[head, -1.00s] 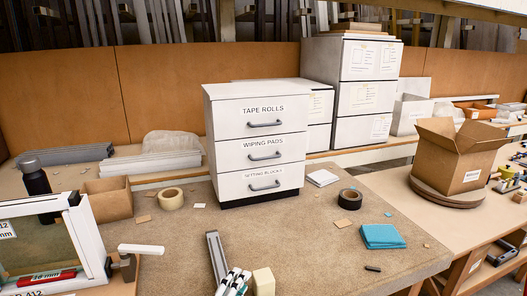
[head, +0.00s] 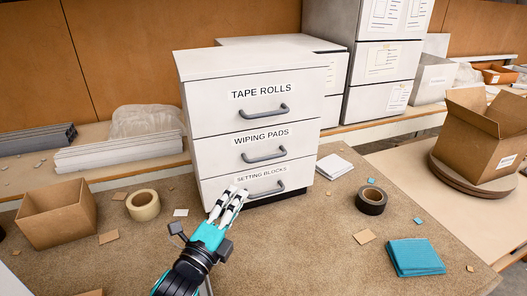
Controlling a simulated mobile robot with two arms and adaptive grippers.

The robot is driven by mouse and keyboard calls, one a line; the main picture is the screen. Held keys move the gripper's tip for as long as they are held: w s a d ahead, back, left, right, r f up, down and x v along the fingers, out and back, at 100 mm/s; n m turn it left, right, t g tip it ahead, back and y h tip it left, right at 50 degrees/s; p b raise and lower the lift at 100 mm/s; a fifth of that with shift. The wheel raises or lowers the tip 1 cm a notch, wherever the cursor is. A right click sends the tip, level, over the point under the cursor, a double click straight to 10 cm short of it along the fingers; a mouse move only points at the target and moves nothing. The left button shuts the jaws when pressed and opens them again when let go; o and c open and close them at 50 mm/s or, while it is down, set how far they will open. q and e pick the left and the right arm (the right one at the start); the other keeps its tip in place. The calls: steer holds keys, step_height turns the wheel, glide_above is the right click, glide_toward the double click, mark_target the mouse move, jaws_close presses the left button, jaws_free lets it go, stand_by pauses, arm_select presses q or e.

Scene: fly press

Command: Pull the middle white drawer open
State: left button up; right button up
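A white three-drawer cabinet (head: 190,110) stands on the brown worktop. Its middle drawer (head: 225,153), labelled WIPING PADS, is closed, with a grey bar handle (head: 264,155). The top drawer, TAPE ROLLS (head: 215,100), and bottom drawer, SETTING BLOCKS (head: 212,187), also look closed. My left gripper (head: 236,190), teal with white and black fingers, is in front of the bottom drawer, below and left of the middle handle. It overlaps the bottom drawer's lower left in the picture. Its fingers lie close together; their opening is unclear, and I see nothing held. My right gripper is out of view.
A cardboard box (head: 55,216) and a cream tape roll (head: 143,205) lie left of the cabinet. A black tape roll (head: 371,200), white pads (head: 334,166) and a teal cloth (head: 415,257) lie right. The worktop directly before the cabinet is mostly clear.

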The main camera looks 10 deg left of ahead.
arm_select(q)
steer(key=p, duration=0.2)
glide_toward(265, 159)
steer(key=p+x, duration=0.1)
steer(key=x, duration=0.8)
steer(key=shift+w+a+p, duration=0.1)
steer(key=shift+p, duration=0.25)
steer(key=shift+w, duration=0.6)
steer(key=shift+f, duration=0.1)
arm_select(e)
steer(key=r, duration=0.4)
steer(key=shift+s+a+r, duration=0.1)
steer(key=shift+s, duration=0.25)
arm_select(q)
steer(key=shift+c, duration=0.3)
jaws_close()
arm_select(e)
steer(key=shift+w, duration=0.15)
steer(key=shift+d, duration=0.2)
